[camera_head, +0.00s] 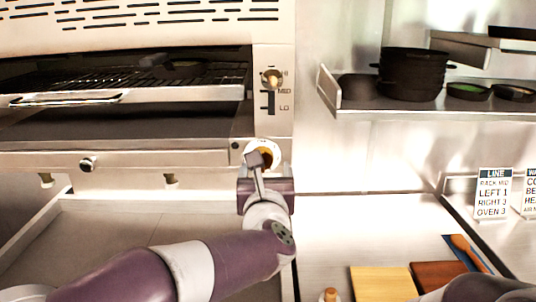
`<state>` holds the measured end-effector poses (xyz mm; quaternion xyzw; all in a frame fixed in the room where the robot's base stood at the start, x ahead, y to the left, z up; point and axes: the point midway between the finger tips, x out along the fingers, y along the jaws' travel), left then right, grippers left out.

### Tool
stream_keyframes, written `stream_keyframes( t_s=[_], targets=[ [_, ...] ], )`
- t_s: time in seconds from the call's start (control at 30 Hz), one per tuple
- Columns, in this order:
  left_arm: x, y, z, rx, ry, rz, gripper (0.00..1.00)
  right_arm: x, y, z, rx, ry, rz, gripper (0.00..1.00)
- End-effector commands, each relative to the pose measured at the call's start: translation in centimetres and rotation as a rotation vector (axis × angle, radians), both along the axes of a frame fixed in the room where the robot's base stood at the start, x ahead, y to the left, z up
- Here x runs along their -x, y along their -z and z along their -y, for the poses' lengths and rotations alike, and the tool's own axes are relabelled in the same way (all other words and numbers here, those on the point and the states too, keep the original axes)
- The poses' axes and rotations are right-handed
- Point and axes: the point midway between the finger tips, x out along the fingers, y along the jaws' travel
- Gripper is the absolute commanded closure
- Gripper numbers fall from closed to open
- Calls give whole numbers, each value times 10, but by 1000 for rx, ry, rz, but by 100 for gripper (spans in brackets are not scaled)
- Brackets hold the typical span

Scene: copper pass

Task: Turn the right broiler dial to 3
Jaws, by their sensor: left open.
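The broiler (190,18) fills the upper left. A dial (267,147) with a pale round plate and a brass-coloured centre sits low on its right front panel. My left gripper (263,161) is right at this dial, seen from behind, and covers its lower part. The gripper is open; I cannot tell whether its fingers touch the dial. The dial's pointer and numbers are hidden or too small to read. My right arm shows only at the bottom right corner; its gripper is out of view.
A slider knob (271,79) marked HI, MED, LO is above the dial. A round knob (88,163) is on the lower front. A sign (494,193) reads RACK MID, LEFT 1, RIGHT 3, OVEN 3. A shelf (400,103) holds dark bowls. Boards (383,283) lie bottom right.

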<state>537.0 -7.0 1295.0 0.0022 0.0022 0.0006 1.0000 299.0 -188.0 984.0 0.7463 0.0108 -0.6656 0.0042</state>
Motion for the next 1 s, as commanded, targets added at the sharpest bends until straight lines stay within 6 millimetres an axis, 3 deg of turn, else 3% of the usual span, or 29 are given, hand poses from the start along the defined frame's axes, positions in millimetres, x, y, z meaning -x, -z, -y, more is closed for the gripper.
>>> stream_keyframes(
  t_s=[0.2,0.57,0.6,0.73,0.77,1.0],
  targets=[
    [-37,-2,0,-1,-1,-1,25,0,-15,0,0,0,0,36],
    [-46,0,0,-1,1,1,25,0,-16,0,0,0,0,36],
    [-46,0,0,-1,1,1,31,0,-16,0,0,0,0,36],
    [-46,0,0,-1,1,1,74,0,-16,0,0,0,0,36],
    [-46,0,0,-1,1,1,79,0,-16,0,0,0,0,36],
    [-46,0,0,-14,1,1,79,0,-15,0,0,0,0,36]
  ],
)
